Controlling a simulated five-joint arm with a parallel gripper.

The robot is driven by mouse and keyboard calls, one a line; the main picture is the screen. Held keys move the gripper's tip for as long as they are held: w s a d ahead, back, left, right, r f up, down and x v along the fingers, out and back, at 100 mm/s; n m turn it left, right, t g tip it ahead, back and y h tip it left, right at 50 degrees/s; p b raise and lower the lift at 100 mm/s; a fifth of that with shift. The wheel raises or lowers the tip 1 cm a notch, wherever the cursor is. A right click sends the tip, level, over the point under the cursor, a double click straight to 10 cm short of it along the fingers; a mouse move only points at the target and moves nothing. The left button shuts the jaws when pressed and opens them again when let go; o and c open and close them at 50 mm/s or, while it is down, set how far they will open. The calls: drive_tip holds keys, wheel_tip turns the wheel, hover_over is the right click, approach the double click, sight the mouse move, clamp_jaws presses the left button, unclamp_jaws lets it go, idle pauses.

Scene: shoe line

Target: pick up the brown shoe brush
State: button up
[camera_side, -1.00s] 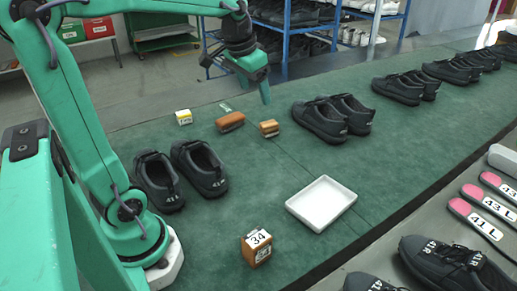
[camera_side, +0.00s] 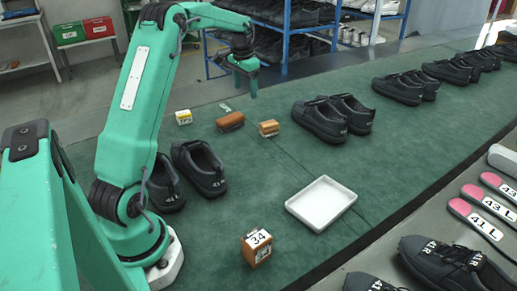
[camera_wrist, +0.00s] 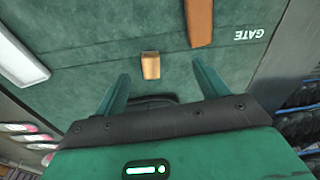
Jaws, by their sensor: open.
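The brown shoe brush (camera_side: 230,121) is a long brown block lying on the green belt, left of a smaller tan block (camera_side: 269,128). In the wrist view the brush (camera_wrist: 199,22) is at the top, right of centre, partly cut off by the frame. My gripper (camera_side: 245,84) is above the belt, beyond the brush in the side view. In the wrist view my gripper (camera_wrist: 161,72) is open and empty, its fingers apart. The tan block (camera_wrist: 150,66) appears between the fingertips, below them on the belt. Nothing touches the brush.
A yellow-and-white box (camera_side: 183,117) sits left of the brush. Dark shoes (camera_side: 205,167) stand nearer, and another pair (camera_side: 333,117) stands to the right. A white tray (camera_side: 321,203) and a block marked 34 (camera_side: 256,247) are in front. The belt between is clear.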

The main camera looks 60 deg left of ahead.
drive_tip(key=g, duration=0.1)
hover_over(230, 117)
drive_tip(key=shift+h, duration=0.3)
wheel_tip(230, 117, down, 9)
drive_tip(key=shift+a+f, duration=0.1)
drive_tip(key=shift+f, duration=4)
drive_tip(key=c, duration=1.1)
drive_tip(key=shift+r, duration=0.2)
drive_tip(key=shift+r, duration=0.55)
drive_tip(key=r, duration=0.3)
drive_tip(key=shift+w+d, duration=0.1)
drive_tip(key=shift+d, duration=0.2)
drive_tip(key=d+r, duration=0.2)
drive_tip(key=d, duration=0.1)
drive_tip(key=w+d+r, duration=0.1)
drive_tip(key=d+r, duration=0.1)
drive_tip(key=d, duration=0.2)
drive_tip(key=w+d+r, duration=0.1)
drive_tip(key=d+r, duration=0.1)
drive_tip(key=d, duration=0.2)
drive_tip(key=shift+w+r, duration=0.15)
drive_tip(key=shift+r, duration=0.15)
